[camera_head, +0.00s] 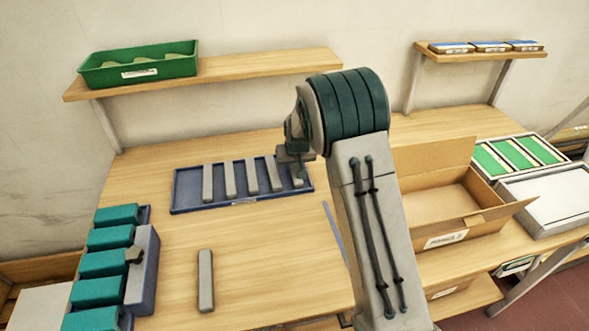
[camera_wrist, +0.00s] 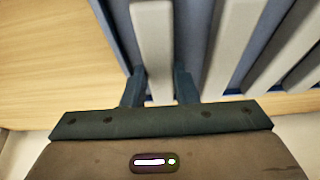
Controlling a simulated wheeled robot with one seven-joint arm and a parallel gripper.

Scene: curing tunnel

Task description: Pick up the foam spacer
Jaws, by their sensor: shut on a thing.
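Several long grey foam spacers lie side by side in a shallow blue tray (camera_head: 185,205) on the wooden table. My gripper (camera_head: 298,172) is at the tray's right end in the head view. In the wrist view my gripper (camera_wrist: 160,86) has one finger on each side of the end foam spacer (camera_wrist: 153,45) and is shut on it. That spacer is partly hidden by my gripper in the head view. I cannot tell whether it touches the tray floor. Another grey bar (camera_head: 205,280) lies alone on the table in front of the tray.
Teal blocks (camera_head: 103,263) sit in a blue-grey holder at the left. An open cardboard box (camera_head: 440,220) stands right of my arm, with green-panelled trays (camera_head: 515,155) beyond. A green bin (camera_head: 138,66) is on the shelf above. The table's middle front is mostly clear.

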